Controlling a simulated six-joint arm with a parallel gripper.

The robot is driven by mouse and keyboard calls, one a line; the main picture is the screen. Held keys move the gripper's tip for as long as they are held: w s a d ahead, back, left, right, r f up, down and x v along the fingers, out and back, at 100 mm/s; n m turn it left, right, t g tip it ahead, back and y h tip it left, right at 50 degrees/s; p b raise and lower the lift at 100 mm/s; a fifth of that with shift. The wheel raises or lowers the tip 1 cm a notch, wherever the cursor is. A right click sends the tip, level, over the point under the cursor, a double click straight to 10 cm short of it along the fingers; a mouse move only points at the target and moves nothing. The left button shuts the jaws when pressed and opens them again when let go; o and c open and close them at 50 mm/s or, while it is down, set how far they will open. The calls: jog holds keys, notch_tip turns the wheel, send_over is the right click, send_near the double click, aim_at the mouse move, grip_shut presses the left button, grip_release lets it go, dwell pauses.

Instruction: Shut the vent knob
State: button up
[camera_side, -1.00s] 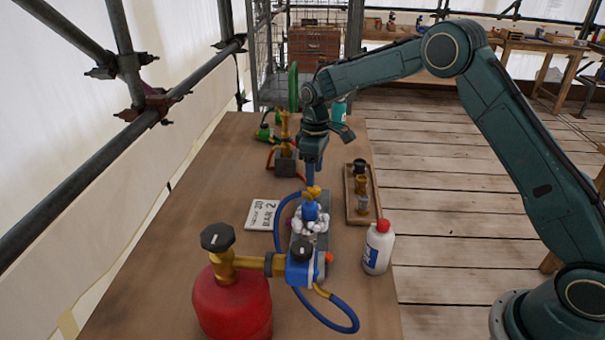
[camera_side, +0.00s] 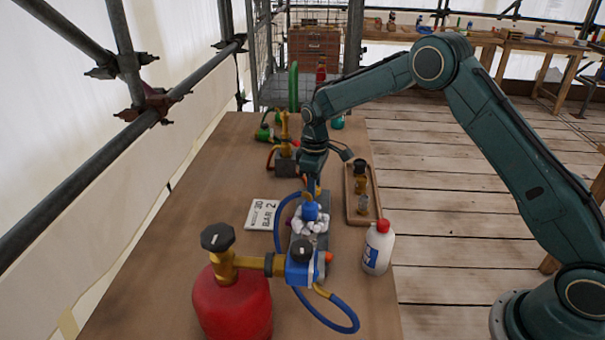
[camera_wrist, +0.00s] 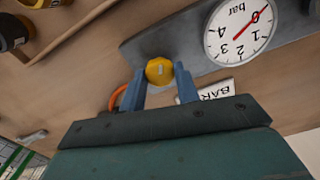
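The vent knob, taken to be the yellow one, shows in the wrist view (camera_wrist: 159,70) with a small mark on its top face. My gripper (camera_wrist: 160,78) has its two blue fingers on either side of it. The fingers look apart, with thin gaps beside the knob; whether either touches it I cannot tell. In the side view my gripper (camera_side: 312,188) points down at the far end of the grey block (camera_side: 322,240), and the knob is mostly hidden there. A white gauge (camera_wrist: 240,32) marked "bar" sits beside the knob, its red needle toward the picture's upper right.
A red gas cylinder (camera_side: 232,305) with a black-knobbed valve stands at the front. A white bottle with a red cap (camera_side: 378,250) and a wooden tray (camera_side: 352,205) stand to the right. A blue hose (camera_side: 335,318) loops nearby. A "BAR 2" card (camera_side: 263,214) lies left.

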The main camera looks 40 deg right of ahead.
jog(key=shift+m, duration=0.3)
jog(key=m, duration=0.5)
jog(key=shift+m, duration=0.3)
jog(key=m, duration=0.6)
jog(key=shift+w, duration=0.1)
jog(key=shift+r, duration=0.1)
dwell(0.4)
jog(key=o, duration=1)
jog(key=shift+c, duration=0.2)
notch_tip(320, 180, up, 14)
dwell(0.3)
